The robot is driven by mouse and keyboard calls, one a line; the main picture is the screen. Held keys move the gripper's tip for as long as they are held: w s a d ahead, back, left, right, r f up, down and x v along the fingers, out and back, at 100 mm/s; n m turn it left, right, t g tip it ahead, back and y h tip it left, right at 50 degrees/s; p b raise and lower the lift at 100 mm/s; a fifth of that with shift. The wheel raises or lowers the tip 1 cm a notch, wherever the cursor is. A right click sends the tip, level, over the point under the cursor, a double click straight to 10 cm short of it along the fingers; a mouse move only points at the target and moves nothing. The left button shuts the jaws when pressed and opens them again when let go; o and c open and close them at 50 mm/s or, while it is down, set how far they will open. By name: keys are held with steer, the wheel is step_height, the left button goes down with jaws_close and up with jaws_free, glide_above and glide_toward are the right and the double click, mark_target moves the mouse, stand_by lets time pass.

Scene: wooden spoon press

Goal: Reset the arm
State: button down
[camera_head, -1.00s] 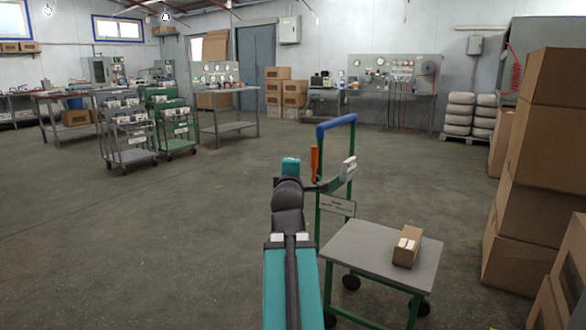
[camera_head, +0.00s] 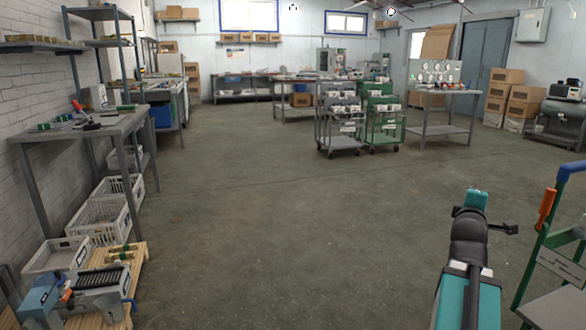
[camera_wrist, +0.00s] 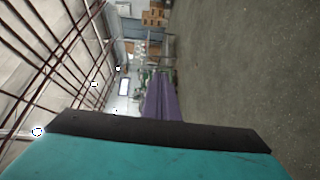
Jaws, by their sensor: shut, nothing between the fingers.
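My arm reaches forward over open floor in the lower right of the head view, with its teal end part (camera_head: 476,200) held above the concrete. In the wrist view, my gripper (camera_wrist: 161,85) shows as two long purplish fingers lying together beyond a black edge, with nothing between them. The gripper is shut and empty, and touches nothing that I can see. The fingers are hard to make out in the head view.
A green cart (camera_head: 546,262) with a blue handle stands close right of my arm. A grey workbench (camera_head: 118,128), white crates (camera_head: 97,222) and a wooden pallet (camera_head: 140,258) line the left wall. Two trolleys (camera_head: 338,125) (camera_head: 384,122) stand ahead. The middle floor is clear.

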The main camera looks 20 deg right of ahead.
steer(key=w+a+f+n+y+p, duration=0.3)
steer(key=w+a+f+y+p, duration=0.3)
steer(key=w+a+f+p, duration=0.8)
steer(key=s+a+f+g+y+p, duration=0.15)
steer(key=a+f+p, duration=0.25)
steer(key=a+f, duration=0.5)
steer(key=s+a+f+g+y+p, duration=0.1)
steer(key=a+f+g+y+p, duration=0.2)
steer(key=a, duration=0.9)
steer(key=s+a+f+m+g+y+p, duration=0.15)
steer(key=s+a+f+g+p, duration=0.25)
steer(key=s+a+f+p, duration=0.85)
steer(key=s+a+m+g, duration=0.3)
steer(key=s+a+m, duration=0.1)
steer(key=s, duration=0.8)
steer(key=s+a+m+g+y, duration=0.1)
steer(key=s+a+m+g, duration=0.3)
steer(key=s, duration=0.8)
steer(key=shift+f+m+b, duration=0.25)
steer(key=shift+m+b, duration=0.05)
steer(key=shift+m, duration=0.15)
